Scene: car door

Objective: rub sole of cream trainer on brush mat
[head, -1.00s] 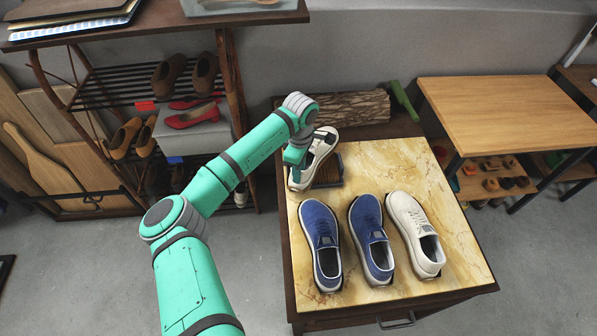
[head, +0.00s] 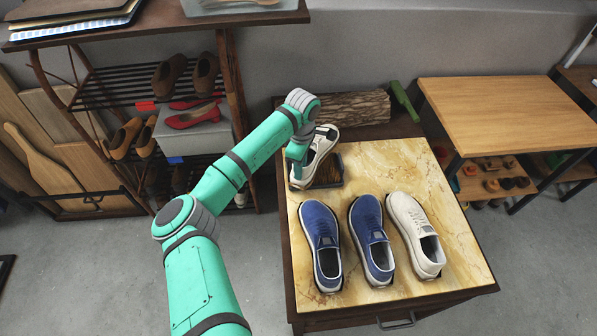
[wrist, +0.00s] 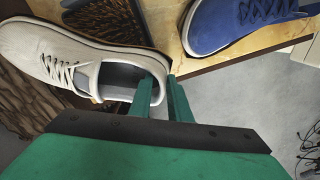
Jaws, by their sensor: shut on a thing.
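One cream trainer (head: 314,158) is held over the left part of the brush mat (head: 331,172) at the back left of the marble-patterned table top. My gripper (wrist: 160,97) is shut on the heel collar of this cream trainer (wrist: 85,62), with one finger inside the opening and one outside. In the wrist view the brush mat (wrist: 103,20) has dark brown bristles and lies beside and below the shoe. Whether the sole touches the bristles is hidden. A second cream trainer (head: 412,222) stands at the right on the table.
Two blue shoes (head: 322,240) (head: 371,232) stand in front of the mat on the table top (head: 400,165). A log (head: 350,107) and a green bottle-like object (head: 404,100) lie behind. A shoe rack (head: 228,90) stands at left. Free table surface lies right of the mat.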

